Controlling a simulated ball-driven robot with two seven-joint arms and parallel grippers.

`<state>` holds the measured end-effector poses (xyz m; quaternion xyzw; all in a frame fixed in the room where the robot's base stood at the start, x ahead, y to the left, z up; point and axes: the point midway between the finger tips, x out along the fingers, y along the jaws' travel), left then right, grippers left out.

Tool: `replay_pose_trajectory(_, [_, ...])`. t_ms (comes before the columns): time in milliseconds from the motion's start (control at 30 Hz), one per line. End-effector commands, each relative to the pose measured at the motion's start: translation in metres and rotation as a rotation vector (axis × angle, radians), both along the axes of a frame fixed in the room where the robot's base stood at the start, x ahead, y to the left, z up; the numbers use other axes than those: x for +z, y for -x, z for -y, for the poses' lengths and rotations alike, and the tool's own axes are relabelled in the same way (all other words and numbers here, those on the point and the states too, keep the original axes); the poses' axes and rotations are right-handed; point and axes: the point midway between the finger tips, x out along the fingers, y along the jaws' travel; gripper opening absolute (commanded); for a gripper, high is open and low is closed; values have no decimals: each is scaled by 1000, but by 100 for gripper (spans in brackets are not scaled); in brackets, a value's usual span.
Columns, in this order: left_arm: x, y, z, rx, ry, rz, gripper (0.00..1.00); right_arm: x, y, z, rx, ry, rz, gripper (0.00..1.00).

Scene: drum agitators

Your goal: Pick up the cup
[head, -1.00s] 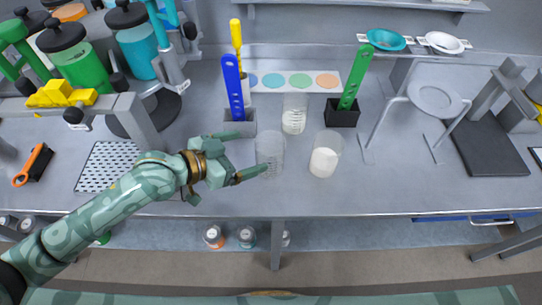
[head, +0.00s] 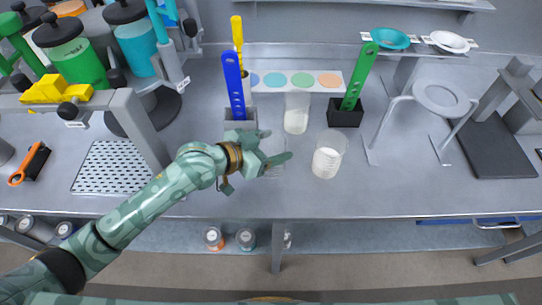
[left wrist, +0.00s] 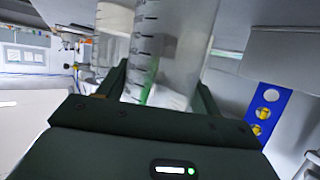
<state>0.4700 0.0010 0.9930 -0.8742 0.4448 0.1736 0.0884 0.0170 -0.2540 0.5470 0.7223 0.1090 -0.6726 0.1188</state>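In the left wrist view the clear cup (left wrist: 170,45) with dark graduation marks is between the two fingers (left wrist: 160,92); I cannot see firm contact on both sides. My right gripper is not in view.
A blue perforated tool (head: 233,85) in a grey holder and a green one (head: 357,78) in a black holder stand behind the cups. A grey frame with yellow parts (head: 56,91) and large jars are at left. A stand (head: 395,125) is at right. The bench front is clear.

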Motion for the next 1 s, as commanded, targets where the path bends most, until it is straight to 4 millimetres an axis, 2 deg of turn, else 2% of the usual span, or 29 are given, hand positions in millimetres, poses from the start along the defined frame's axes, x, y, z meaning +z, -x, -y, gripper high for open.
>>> replay_pose_trajectory(367, [1, 0, 0, 0, 0, 0, 43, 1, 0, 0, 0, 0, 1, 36])
replay_pose_trajectory(533, [17, 0, 0, -1, -2, 2, 43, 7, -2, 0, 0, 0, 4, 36])
replay_pose_trajectory(633, [36, 0, 0, -3, -1, 5, 43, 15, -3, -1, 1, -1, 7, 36])
replay_pose_trajectory(867, [94, 41, -27, -3, -2, 4, 43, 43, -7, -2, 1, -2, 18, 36])
replay_pose_trajectory(1000, [109, 73, -49, -2, -5, 0, 43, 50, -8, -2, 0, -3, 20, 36])
